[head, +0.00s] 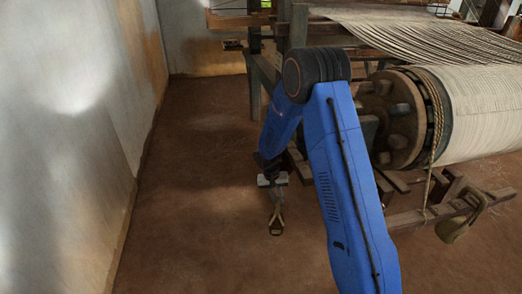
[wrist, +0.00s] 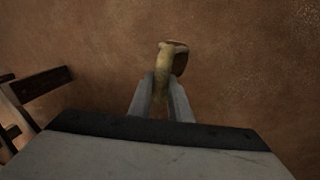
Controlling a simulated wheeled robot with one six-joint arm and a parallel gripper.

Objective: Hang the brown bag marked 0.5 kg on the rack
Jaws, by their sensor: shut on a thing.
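My gripper (head: 275,188) is low over the earthen floor, left of the loom, in the head view. It is shut on the looped strap of a small brown bag (head: 276,226), which hangs below the jaws. In the wrist view my fingertips (wrist: 161,97) pinch a tan strap, and the bag (wrist: 180,60) shows as a brown edge beyond it. No 0.5 kg mark can be read. I cannot pick out the rack with certainty in either view.
The loom's large cloth roller (head: 470,115) stands right of my arm. A rope (head: 437,130) runs down to a wooden bar (head: 425,214), with another tan bag (head: 460,220) at its right. A pale wall (head: 70,130) bounds the left. The floor (head: 190,215) between is clear.

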